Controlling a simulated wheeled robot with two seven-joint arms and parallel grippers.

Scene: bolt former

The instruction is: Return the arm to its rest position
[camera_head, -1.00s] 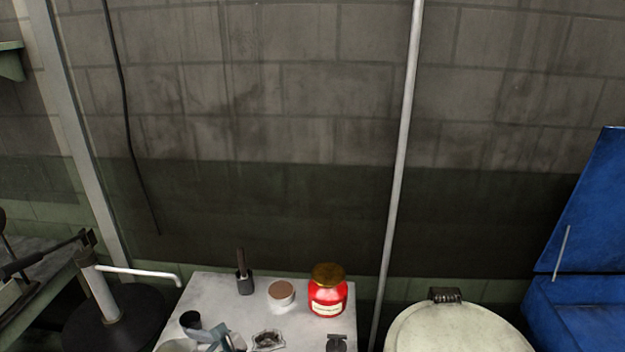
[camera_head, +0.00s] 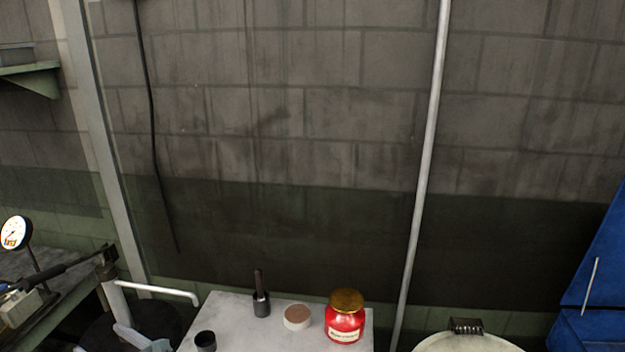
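A grey-blue piece that looks like the tip of my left gripper (camera_head: 142,338) shows at the bottom edge, left of the small table. Most of it is cut off by the frame, so I cannot tell if it is open or shut or holds anything. It overlaps a dark round base behind it. My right gripper is not in view.
The pale table (camera_head: 235,308) bears a dark cup (camera_head: 205,341), a dark holder with a stick (camera_head: 261,300), a brown-topped tin (camera_head: 297,317) and a red jar (camera_head: 345,322). A white bent pipe (camera_head: 165,290) stands left; a pale round lid (camera_head: 465,344) and blue box (camera_head: 597,270) are right.

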